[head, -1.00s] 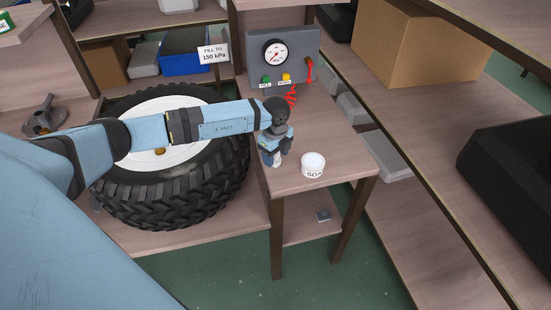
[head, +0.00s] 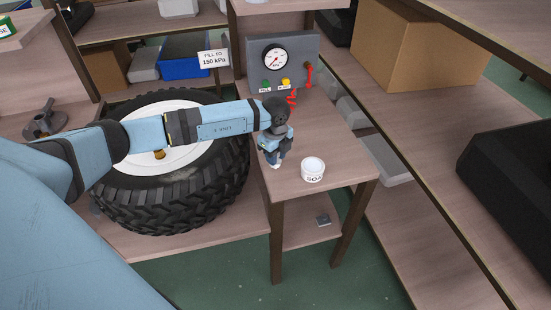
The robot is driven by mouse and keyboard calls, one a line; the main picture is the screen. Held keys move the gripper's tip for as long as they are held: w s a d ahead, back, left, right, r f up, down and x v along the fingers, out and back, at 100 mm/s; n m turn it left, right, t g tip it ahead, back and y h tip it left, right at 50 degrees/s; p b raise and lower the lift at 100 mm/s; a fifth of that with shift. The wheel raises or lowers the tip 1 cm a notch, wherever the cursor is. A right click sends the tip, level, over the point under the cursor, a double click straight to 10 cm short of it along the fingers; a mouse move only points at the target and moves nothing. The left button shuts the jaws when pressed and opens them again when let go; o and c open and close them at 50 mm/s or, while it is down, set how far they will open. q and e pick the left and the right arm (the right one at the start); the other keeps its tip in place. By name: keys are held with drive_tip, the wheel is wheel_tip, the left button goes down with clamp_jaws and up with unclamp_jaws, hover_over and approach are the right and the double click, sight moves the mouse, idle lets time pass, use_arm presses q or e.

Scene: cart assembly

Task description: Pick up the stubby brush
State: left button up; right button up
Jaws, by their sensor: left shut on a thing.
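My left gripper (head: 276,158) is over the small wooden stand, beside and to the left of the white pot. It points down and is shut on the stubby brush (head: 276,165). Most of the brush is hidden by the fingers and the wrist; only a small pale part shows at the fingertips. I cannot tell whether the brush is clear of the stand top. My right gripper is not in view.
Behind is a grey gauge panel (head: 297,62) with a red hose (head: 291,99). A large tyre (head: 190,205) lies left, under my arm. A cardboard box (head: 415,45) sits right.

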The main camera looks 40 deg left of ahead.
use_arm(q)
wheel_tip(320, 180, up, 18)
drive_tip(key=shift+r, duration=0.2)
idle(0.4)
drive_tip(key=shift+o, duration=0.5)
idle(0.5)
idle(0.6)
drive_tip(key=shift+d+f, duration=0.1)
